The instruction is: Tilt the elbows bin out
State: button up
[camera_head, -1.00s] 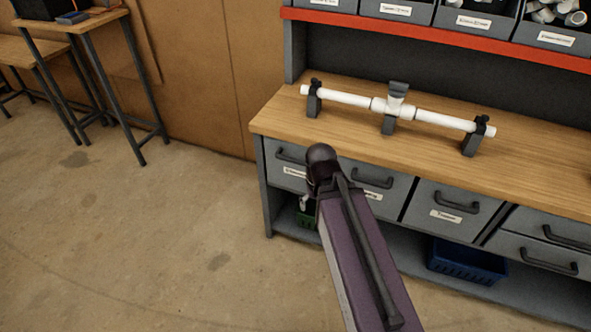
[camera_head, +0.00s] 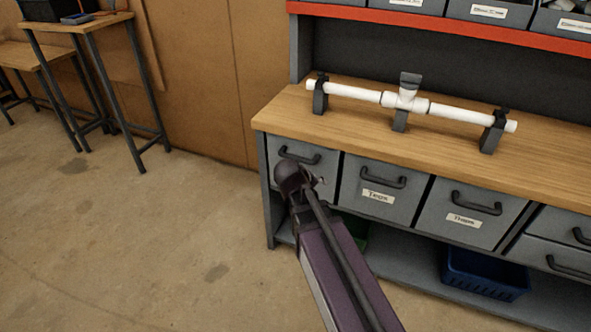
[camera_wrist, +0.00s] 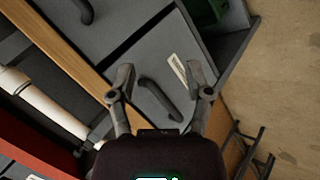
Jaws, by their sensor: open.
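The leftmost grey front bin (camera_head: 330,160) under the worktop, apparently the elbows bin, is closed, flush with its neighbours. Its dark bar handle (camera_head: 300,155) is partly in view; its label is hidden behind my arm in the head view. In the wrist view this bin (camera_wrist: 140,70) lies ahead, with its handle (camera_wrist: 160,101) between the open fingers of my gripper (camera_wrist: 161,82), and a white label (camera_wrist: 179,69) too small to read. The fingers appear apart from the handle; the remaining distance is unclear. In the head view my wrist hides most of the gripper.
Two labelled bins (camera_head: 382,185) (camera_head: 468,210) stand to the right, then stacked drawers (camera_head: 560,235). A white pipe assembly (camera_head: 365,95) rests in holders on the wooden worktop (camera_head: 290,108). A blue crate (camera_head: 485,272) sits on the lower shelf.

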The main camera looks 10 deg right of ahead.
jog(key=w+a+f+n+t+h+b, duration=0.2)
jog(key=w+a+f+n+t+b, duration=0.15)
jog(key=w+b, duration=0.25)
jog(key=n+t+b, duration=0.4)
jog(key=t+b, duration=0.1)
send_near(296, 158)
jog(key=s+a, duration=0.2)
jog(key=shift+s+a+r+g, duration=0.1)
jog(key=shift+s+r+g, duration=0.05)
jog(key=shift+g, duration=0.1)
jog(key=b+x, duration=0.3)
jog(key=x, duration=1.1)
grip_shut()
